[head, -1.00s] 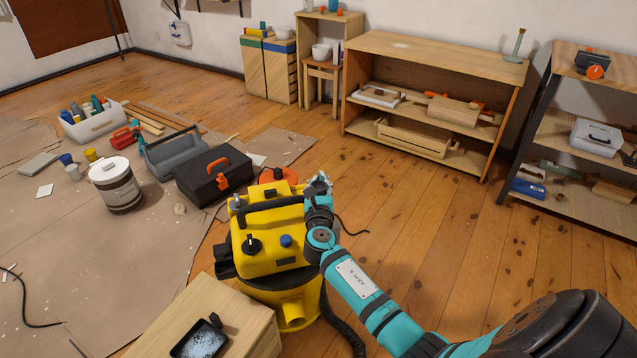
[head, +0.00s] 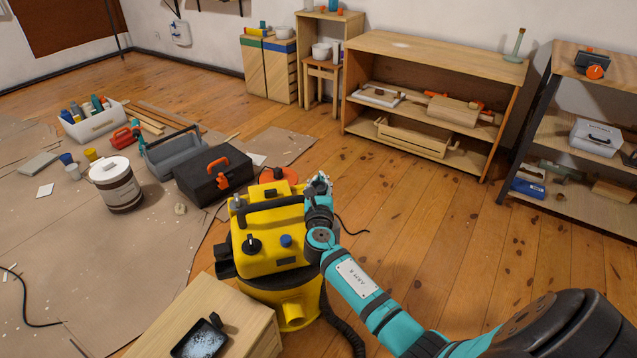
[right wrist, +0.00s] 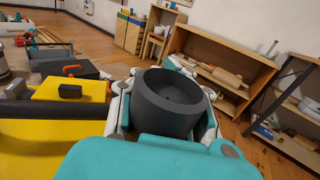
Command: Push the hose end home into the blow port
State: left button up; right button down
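The yellow shop vacuum (head: 268,262) stands on the floor in the middle of the head view, with a black carry handle on top. My right gripper (head: 319,186) is at the vacuum's upper right side. In the right wrist view, my gripper's fingers (right wrist: 168,110) close around a dark grey round cuff, which looks like the hose end (right wrist: 172,98). A black ribbed hose (head: 346,331) hangs low beside the vacuum. A yellow spout (head: 292,311) faces forward low on the vacuum. I cannot make out the blow port or whether the cuff touches it. My left gripper is out of view.
A black toolbox (head: 212,174) and a paint bucket (head: 118,186) stand on the dropcloth behind left. Floor to the right is clear up to the shelves (head: 437,50).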

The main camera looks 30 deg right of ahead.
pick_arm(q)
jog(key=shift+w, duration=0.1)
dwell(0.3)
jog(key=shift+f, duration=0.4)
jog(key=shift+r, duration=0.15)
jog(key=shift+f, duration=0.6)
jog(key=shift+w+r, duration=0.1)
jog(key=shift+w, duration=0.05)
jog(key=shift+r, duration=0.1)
